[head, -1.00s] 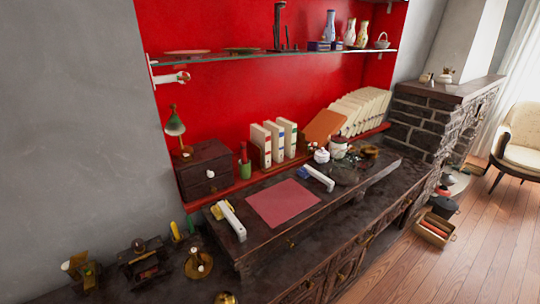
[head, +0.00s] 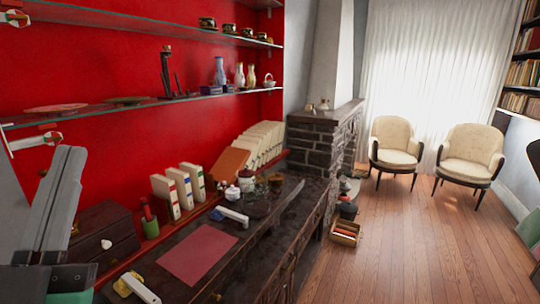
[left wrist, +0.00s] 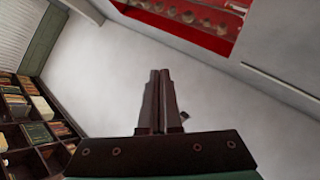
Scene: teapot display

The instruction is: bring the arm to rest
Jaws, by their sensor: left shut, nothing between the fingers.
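My left gripper (head: 68,152) stands raised at the left side of the head view, close to the camera. Its long grey fingers point upward from a dark bracket with green below it. It is in front of the red wall and the small drawer box. In the left wrist view the dark fingers of my left gripper (left wrist: 160,75) lie side by side, shut, with nothing between them. Beyond them is a pale plain surface. My right gripper does not show.
A glass shelf (head: 140,104) on the red wall runs behind the left gripper. The dark desk (head: 260,262) below holds a pink mat (head: 198,254), binders (head: 178,187) and small jars. Two cream armchairs (head: 396,145) stand far right. The wooden floor (head: 420,245) between is mostly clear.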

